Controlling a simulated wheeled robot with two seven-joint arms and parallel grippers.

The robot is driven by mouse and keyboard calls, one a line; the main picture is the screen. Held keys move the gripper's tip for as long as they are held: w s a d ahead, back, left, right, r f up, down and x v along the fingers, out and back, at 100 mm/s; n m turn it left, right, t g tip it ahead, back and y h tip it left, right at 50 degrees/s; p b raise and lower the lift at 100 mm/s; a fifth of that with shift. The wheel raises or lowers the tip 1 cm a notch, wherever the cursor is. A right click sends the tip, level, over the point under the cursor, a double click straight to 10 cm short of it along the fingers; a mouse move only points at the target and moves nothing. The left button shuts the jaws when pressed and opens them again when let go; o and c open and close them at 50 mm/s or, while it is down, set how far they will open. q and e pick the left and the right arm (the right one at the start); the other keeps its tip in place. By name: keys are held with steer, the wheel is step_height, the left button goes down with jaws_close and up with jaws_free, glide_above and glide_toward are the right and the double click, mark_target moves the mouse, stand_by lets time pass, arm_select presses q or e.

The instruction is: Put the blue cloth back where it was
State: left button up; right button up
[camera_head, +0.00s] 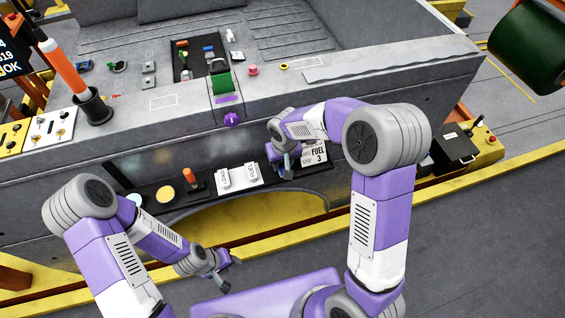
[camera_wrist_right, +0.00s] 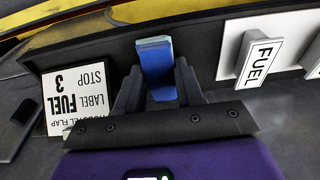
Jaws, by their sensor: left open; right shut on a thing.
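The blue cloth (camera_wrist_right: 155,58) shows in the right wrist view as a small folded blue piece with a paler end. My right gripper (camera_wrist_right: 158,82) is shut on it, with one finger on each side. In the head view my right gripper (camera_head: 286,164) is at the dark ledge on the front of the grey carrier, just left of the white FUEL 3 sign (camera_head: 315,155). The cloth is too small and covered to make out clearly there. I cannot tell whether it touches the ledge. My left gripper (camera_head: 226,273) is open and empty, low in front of the yellow arch.
The white FUEL switch (camera_head: 253,173) and its twin (camera_head: 223,179) stand left of my right gripper, near an orange-handled lever (camera_head: 191,178). The FUEL sign also shows in the right wrist view (camera_wrist_right: 73,98). The grey floor in front is clear.

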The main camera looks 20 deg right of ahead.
steer(key=o, duration=0.7)
steer(key=shift+f, duration=0.2)
steer(key=shift+c, duration=0.2)
steer(key=o, duration=0.4)
steer(key=shift+o, duration=0.2)
steer(key=shift+r, duration=0.1)
step_height(320, 180, up, 12)
steer(key=s+p, duration=0.1)
steer(key=p, duration=0.2)
steer(key=shift+s, duration=0.4)
